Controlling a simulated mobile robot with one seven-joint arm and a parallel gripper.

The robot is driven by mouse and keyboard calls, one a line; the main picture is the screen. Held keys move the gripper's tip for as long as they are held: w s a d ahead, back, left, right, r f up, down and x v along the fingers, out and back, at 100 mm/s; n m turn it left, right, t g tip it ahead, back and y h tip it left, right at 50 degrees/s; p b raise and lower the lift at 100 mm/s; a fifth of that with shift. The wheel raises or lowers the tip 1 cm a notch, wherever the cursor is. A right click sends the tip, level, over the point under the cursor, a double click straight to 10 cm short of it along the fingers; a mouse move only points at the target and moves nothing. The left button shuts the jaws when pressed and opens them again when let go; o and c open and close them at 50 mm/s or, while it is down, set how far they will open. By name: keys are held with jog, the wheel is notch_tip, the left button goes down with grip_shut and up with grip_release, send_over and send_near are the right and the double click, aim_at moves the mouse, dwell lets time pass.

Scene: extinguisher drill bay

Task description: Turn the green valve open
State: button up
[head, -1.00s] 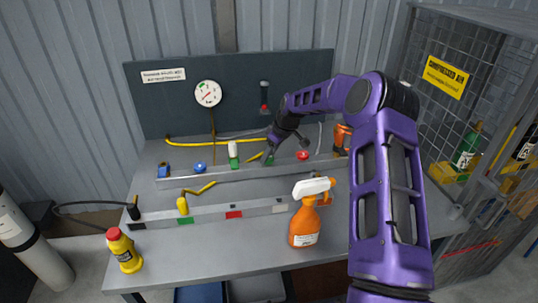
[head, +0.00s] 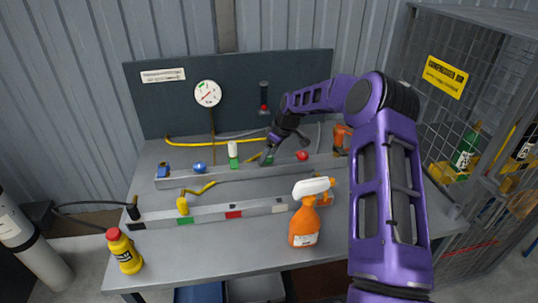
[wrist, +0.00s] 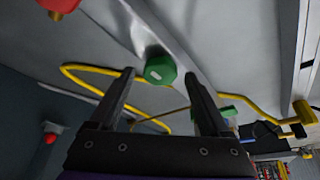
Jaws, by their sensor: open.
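The green valve is a small faceted green knob (wrist: 160,69) with a pale mark on its face, seen in the wrist view. It sits between the tips of my open gripper (wrist: 158,78), with a gap on both sides. In the head view, the green valve (head: 268,161) is partly hidden by my gripper (head: 267,154), which reaches down over it at the rear rail on the bench. I cannot tell how far the valve is turned.
A red knob (head: 302,155) stands right of the gripper, and a blue knob (head: 199,168) further left on the rail (head: 215,178). A yellow hose (head: 215,142) runs behind. A spray bottle (head: 305,222) and yellow bottle (head: 124,251) stand at the bench front.

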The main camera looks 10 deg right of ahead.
jog(key=v, duration=1.7)
jog(key=shift+s+d+r, duration=0.1)
jog(key=shift+r, duration=0.05)
